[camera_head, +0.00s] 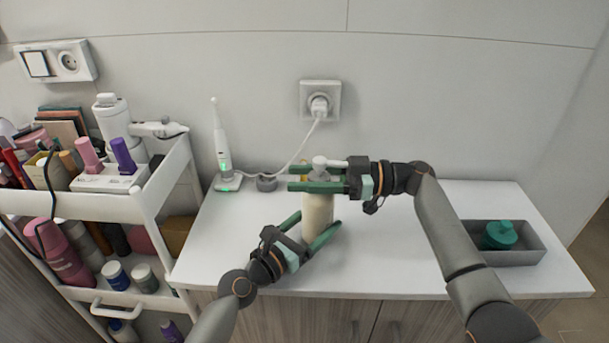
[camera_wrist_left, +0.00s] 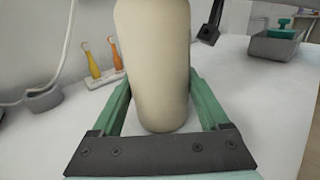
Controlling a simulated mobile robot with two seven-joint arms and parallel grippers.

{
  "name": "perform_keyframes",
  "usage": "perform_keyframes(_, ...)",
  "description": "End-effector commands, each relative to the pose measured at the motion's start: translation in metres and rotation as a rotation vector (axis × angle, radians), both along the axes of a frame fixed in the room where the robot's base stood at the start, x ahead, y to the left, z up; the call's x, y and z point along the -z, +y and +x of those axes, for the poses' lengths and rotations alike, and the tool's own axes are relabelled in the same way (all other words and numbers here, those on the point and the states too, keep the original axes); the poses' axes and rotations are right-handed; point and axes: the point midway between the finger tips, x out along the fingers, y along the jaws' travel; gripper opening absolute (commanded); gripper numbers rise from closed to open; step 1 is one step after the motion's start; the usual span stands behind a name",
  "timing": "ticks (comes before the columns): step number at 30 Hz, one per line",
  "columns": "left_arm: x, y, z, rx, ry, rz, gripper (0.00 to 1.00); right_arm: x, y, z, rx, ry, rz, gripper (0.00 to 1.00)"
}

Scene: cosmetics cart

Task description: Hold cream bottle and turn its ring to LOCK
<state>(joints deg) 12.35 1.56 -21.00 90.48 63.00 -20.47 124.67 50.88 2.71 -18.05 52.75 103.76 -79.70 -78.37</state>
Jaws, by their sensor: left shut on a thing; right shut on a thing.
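The cream bottle (camera_head: 317,212) stands upright on the white counter, with a pale pump head (camera_head: 319,163) on top. My left gripper (camera_head: 318,232) is shut on its lower body, one green finger on each side. The bottle body also fills the middle of the left wrist view (camera_wrist_left: 155,60). My right gripper (camera_head: 318,180) comes in from the right and is shut around the bottle's neck, just under the pump head. The ring is mostly hidden by the right gripper's fingers, and its marking cannot be read.
An electric toothbrush (camera_head: 221,145) on its charger stands behind left, its cord running to a wall socket (camera_head: 320,100). A crowded white cart (camera_head: 150,200) stands left. The counter front is clear.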

Motion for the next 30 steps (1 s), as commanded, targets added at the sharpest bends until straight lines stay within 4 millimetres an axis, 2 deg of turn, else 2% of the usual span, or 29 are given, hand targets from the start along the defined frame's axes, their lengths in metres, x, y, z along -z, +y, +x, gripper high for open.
perform_keyframes(12, -0.0024, -0.0014, -0.0008, 0.003, -0.006, -0.001, 0.0, 0.0018, -0.0024, -0.0004, -0.109, 0.002, -0.003, 0.0)
perform_keyframes(28, -0.0024, -0.0012, -0.0007, 0.003, -0.005, -0.002, 0.0, 0.0024, -0.002, -0.0025, -0.127, 0.005, -0.002, 0.0)
perform_keyframes(29, -0.0024, -0.0012, -0.0007, 0.002, -0.005, -0.002, 0.0, 0.0024, -0.002, -0.0025, -0.127, 0.005, -0.002, 0.54)
perform_keyframes(30, -0.0024, -0.0011, -0.0007, 0.002, -0.005, -0.002, 0.0, 0.0024, -0.0019, -0.0026, -0.128, 0.005, -0.002, 0.58)
